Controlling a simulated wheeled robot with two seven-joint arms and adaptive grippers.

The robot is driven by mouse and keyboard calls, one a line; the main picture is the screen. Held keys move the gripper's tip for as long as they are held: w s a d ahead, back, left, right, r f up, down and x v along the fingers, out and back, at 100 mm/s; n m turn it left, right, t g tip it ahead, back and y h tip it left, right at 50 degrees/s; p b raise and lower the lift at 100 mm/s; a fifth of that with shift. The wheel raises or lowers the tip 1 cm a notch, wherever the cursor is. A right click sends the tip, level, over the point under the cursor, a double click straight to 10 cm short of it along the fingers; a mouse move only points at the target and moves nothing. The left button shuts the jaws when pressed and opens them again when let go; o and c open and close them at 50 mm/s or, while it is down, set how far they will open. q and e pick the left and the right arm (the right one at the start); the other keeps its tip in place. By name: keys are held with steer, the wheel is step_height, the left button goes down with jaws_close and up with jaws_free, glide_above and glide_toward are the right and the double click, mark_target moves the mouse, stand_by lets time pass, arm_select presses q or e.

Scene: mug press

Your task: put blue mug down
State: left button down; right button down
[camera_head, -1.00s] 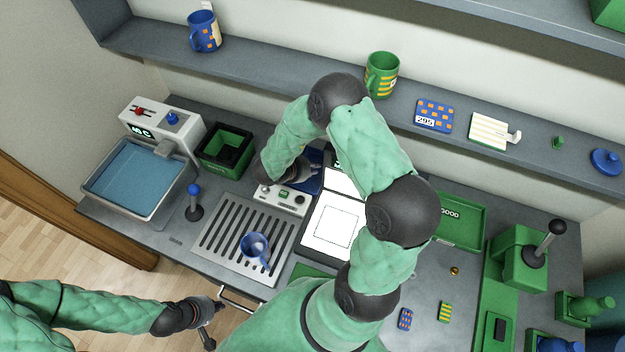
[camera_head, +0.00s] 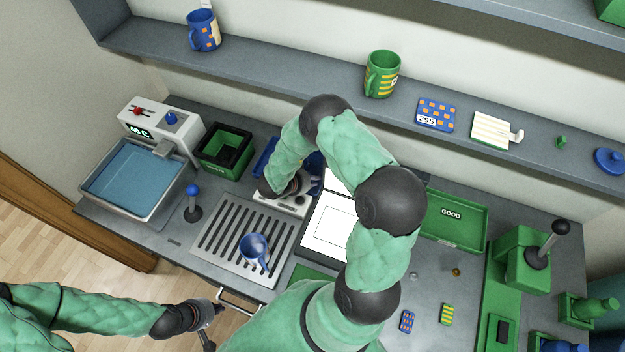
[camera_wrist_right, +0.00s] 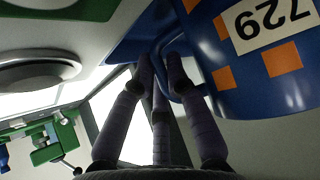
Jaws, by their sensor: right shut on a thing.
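My right gripper (camera_wrist_right: 160,85) is shut on a blue mug with orange squares (camera_wrist_right: 235,75) and a white number label, with its fingers at the mug's handle. The mug looks upside down in the right wrist view. In the head view my right gripper (camera_head: 296,186) is over the white control panel, in front of a blue tray (camera_head: 264,157); the arm and hand hide most of the mug there. I cannot tell whether the mug touches a surface. My left gripper (camera_head: 208,318) is low at the left, by the counter's front edge, away from the mug; its finger opening is unclear.
Left are a water basin (camera_head: 130,180), a blue-knobbed lever (camera_head: 193,200) and a green bin (camera_head: 224,150). Another blue mug (camera_head: 203,32) and a green mug (camera_head: 382,74) stand on the shelf. A green tray (camera_head: 455,222) lies right.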

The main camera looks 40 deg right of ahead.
steer(key=shift+f, duration=0.15)
steer(key=c, duration=1.5)
jaws_free()
steer(key=shift+a+r, duration=0.2)
steer(key=shift+r, duration=0.2)
steer(key=p+v, duration=0.1)
steer(key=v, duration=1)
steer(key=shift+a, duration=0.15)
steer(key=shift+r, duration=0.1)
